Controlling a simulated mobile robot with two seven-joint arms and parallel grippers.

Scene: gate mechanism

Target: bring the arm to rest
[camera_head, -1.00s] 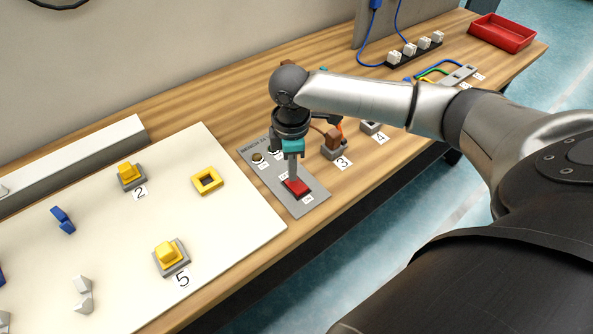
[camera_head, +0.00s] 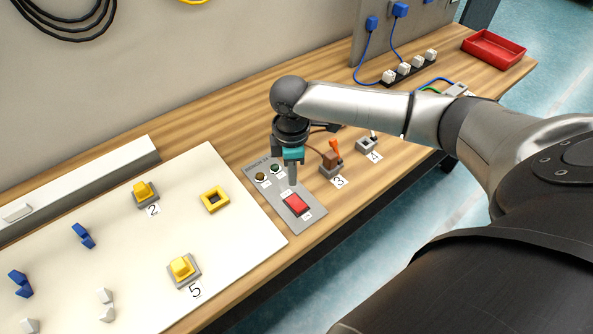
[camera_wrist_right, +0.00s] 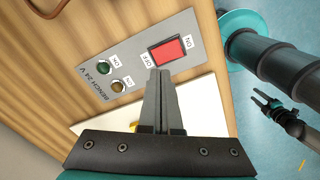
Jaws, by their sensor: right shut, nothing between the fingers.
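My right arm reaches in from the right in the head view. Its gripper (camera_head: 292,182) points down and is shut and empty just above and behind the red switch (camera_head: 297,204). In the right wrist view the shut fingers (camera_wrist_right: 160,75) end near the red switch (camera_wrist_right: 168,50), which has ON and OFF labels beside it. The switch sits on a grey panel (camera_head: 316,217), marked BENCH 24 V, with a green lamp (camera_wrist_right: 103,67) and an amber-brown lamp (camera_wrist_right: 118,86). My left gripper is not seen in the head view.
A white board (camera_head: 235,240) with yellow and blue parts lies left of the panel. A brown block with an orange lever (camera_head: 332,158) and a grey block (camera_head: 367,145) stand close to the right. A red tray (camera_head: 494,52) is at the far right end.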

